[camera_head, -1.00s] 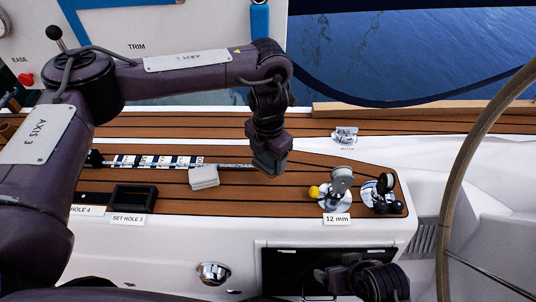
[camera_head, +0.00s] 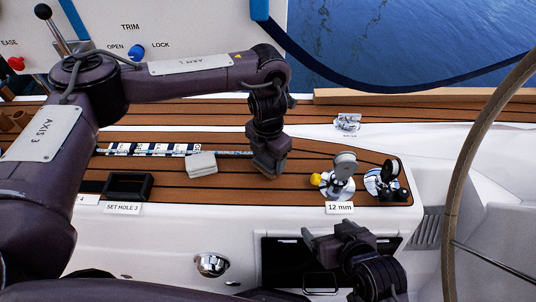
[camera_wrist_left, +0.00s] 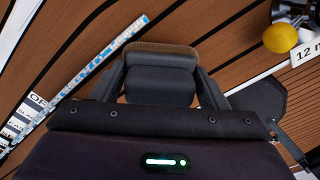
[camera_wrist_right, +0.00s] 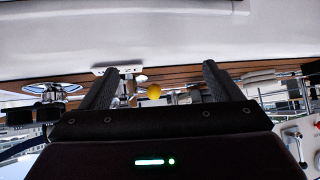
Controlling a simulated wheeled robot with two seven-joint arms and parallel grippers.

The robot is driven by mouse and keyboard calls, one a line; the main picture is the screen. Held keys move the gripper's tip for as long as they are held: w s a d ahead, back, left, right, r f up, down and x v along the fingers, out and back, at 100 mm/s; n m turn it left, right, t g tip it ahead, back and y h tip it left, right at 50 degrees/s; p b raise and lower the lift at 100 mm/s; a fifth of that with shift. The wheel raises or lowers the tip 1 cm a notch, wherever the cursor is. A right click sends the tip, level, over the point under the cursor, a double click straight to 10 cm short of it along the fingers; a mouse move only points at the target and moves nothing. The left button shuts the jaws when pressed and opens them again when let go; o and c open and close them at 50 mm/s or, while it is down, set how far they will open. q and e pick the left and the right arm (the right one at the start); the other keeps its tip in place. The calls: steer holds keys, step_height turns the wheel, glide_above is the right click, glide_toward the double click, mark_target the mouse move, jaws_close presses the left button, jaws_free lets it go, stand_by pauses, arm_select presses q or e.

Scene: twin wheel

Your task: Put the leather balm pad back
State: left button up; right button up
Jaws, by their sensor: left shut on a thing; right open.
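My left gripper (camera_head: 268,168) is over the teak deck, right of a pale block. In the left wrist view its fingers (camera_wrist_left: 160,80) are shut on a dark pad with a brown far edge (camera_wrist_left: 160,48), which looks like the leather balm pad. In the head view the pad is hidden by the gripper; I cannot tell whether it touches the deck. My right gripper (camera_head: 333,232) is open and empty in front of the deck's edge, below the 12 mm label. Its spread fingers also show in the right wrist view (camera_wrist_right: 157,82).
A pale block (camera_head: 201,164) lies beside a striped scale strip (camera_head: 150,149). A black tray (camera_head: 129,186) is at left by the SET HOLE 3 label. Metal fittings (camera_head: 342,178) with a yellow ball (camera_head: 315,180) stand at right. A steering wheel (camera_head: 462,170) rises far right.

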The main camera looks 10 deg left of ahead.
arm_select(q)
steer(key=shift+f+b, duration=0.35)
steer(key=shift+f, duration=0.45)
arm_select(e)
steer(key=w+a+r+t+y, duration=0.1)
steer(key=w+r+t, duration=0.2)
steer(key=w+r, duration=0.1)
steer(key=shift+w+r, duration=0.2)
steer(key=shift+r, duration=0.6)
arm_select(q)
steer(key=shift+f+b, duration=0.3)
steer(key=shift+f, duration=0.05)
arm_select(e)
steer(key=shift+f, duration=0.2)
arm_select(q)
steer(key=o, duration=1.2)
steer(key=shift+o, duration=0.2)
arm_select(e)
steer(key=shift+r, duration=0.15)
